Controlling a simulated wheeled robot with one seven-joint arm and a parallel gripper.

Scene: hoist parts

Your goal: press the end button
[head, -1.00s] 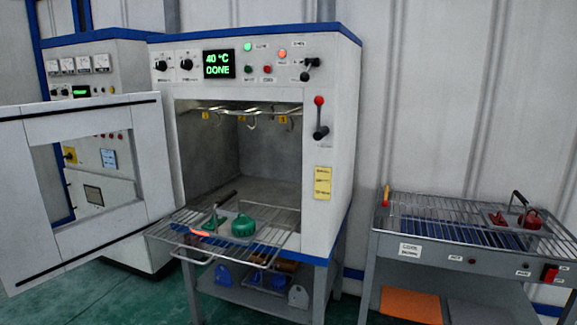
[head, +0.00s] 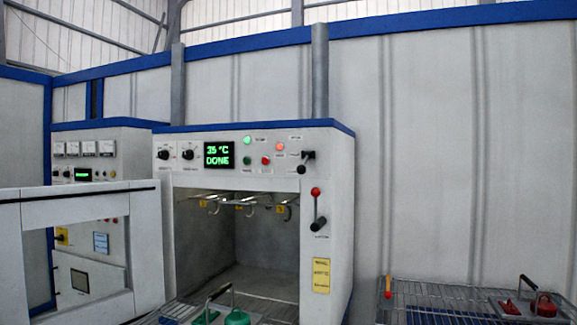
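The oven's control panel (head: 228,172) faces me in the upper middle. It carries a small green button (head: 247,160) and a small red button (head: 265,160) side by side. Their labels are too small to read, so I cannot tell which one is the end button. The display (head: 219,154) to their left reads 35 °C and DONE. A lit green lamp (head: 247,141) and a lit red lamp (head: 280,146) sit above them. My gripper is not in view.
The oven door (head: 85,245) stands open at the left. Hooks hang in the chamber (head: 265,260). A wire-topped cooling table (head: 440,298) with red parts stands at right.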

